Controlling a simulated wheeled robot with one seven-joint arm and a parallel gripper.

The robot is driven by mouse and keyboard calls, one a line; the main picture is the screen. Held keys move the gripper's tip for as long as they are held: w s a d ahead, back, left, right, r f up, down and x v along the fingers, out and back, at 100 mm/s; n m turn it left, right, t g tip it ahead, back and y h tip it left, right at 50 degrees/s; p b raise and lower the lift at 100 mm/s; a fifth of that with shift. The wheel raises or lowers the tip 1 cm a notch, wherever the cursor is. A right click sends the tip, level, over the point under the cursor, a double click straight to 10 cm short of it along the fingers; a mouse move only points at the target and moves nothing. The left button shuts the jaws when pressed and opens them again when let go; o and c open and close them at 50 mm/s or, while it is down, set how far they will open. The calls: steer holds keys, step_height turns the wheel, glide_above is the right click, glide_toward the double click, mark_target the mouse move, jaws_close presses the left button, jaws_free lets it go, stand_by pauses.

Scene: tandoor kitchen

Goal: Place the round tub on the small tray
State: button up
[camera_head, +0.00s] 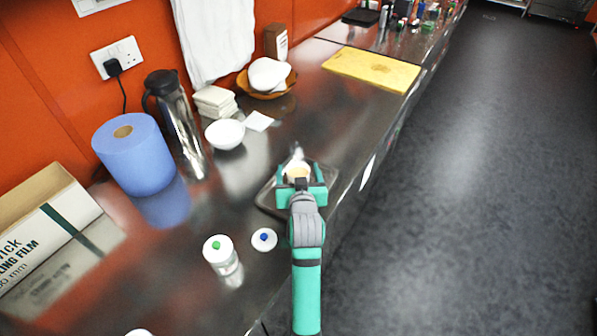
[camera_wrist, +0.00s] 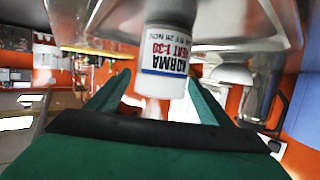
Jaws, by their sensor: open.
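In the wrist view the tub (camera_wrist: 166,50) appears upside down, with a printed label reading KORMA and a blue band. The small tray (camera_head: 268,200) is a dark metal tray near the counter's front edge. The tub appears to stand upright on it, though its base is hidden in the head view. My gripper (camera_head: 300,176) is open, with one finger on each side of the tub; it also shows in the wrist view (camera_wrist: 157,92).
A white bowl (camera_head: 225,134), steel flask (camera_head: 178,115) and blue paper roll (camera_head: 135,155) are farther back. A yellow board (camera_head: 372,70) lies beyond; counter between is clear.

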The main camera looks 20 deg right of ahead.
steer(key=v, duration=1.2)
steer(key=shift+r, duration=0.1)
